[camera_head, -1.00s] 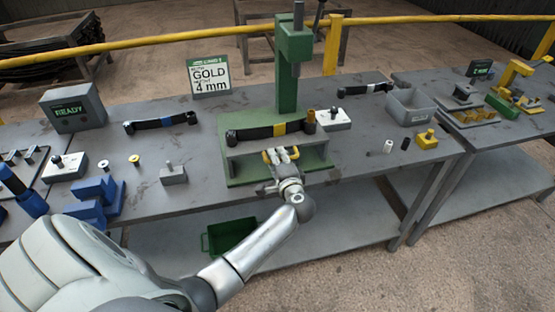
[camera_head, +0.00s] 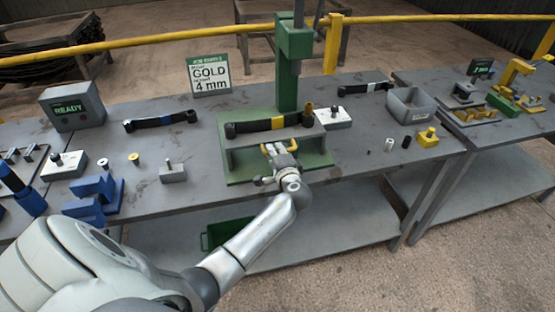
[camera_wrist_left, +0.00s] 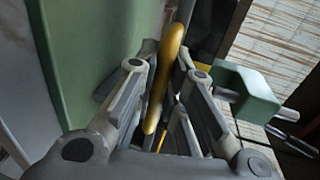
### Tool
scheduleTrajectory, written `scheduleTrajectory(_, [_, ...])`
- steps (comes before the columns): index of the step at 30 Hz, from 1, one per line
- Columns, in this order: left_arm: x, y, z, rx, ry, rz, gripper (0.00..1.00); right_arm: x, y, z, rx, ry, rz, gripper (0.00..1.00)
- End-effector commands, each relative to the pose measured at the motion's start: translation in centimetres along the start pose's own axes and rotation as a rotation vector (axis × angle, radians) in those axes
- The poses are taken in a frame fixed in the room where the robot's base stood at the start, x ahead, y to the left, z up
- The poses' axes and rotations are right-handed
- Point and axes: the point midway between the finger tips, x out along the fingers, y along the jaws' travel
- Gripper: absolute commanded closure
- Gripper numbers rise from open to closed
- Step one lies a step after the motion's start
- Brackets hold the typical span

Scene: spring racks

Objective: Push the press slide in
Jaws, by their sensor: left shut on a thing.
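The green press (camera_head: 292,85) stands on the middle table, with its column behind its base. Its grey slide (camera_head: 240,141) sits on the green base (camera_head: 238,178) and carries a dark leaf spring (camera_head: 255,125) with a gold band. A yellow handle (camera_head: 292,144) is on the slide's front; it also shows in the left wrist view (camera_wrist_left: 165,75). My left gripper (camera_head: 279,152) is shut on this handle from the front, and its fingers stand on both sides of the bar in the wrist view (camera_wrist_left: 158,100). My right gripper is not in view.
A sign (camera_head: 209,75) reads GOLD 4 mm. A READY box (camera_head: 72,106), blue blocks (camera_head: 95,198) and small pins lie left. Another leaf spring (camera_head: 160,121) lies behind the pins.

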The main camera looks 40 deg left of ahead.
Motion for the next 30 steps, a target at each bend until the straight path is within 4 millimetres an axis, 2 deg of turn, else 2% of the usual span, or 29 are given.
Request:
scheduleTrajectory(1, [1.3,-0.2,0.0,-0.003,-0.002,-0.008,1.00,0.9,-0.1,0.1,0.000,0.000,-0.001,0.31])
scheduleTrajectory(9, [7.4,-1.4,0.1,-0.004,-0.002,-0.008,1.00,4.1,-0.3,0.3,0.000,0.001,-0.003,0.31])
scheduleTrajectory(15, [11.1,-2.2,0.1,-0.004,-0.003,-0.006,1.00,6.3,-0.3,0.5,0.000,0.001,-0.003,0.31])
scheduleTrajectory(21, [13.4,-2.9,0.0,-0.003,-0.002,-0.005,1.00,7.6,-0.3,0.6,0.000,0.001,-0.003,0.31])
scheduleTrajectory(30, [14.3,-3.3,0.0,-0.003,0.001,-0.005,1.00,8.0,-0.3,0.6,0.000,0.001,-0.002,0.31])
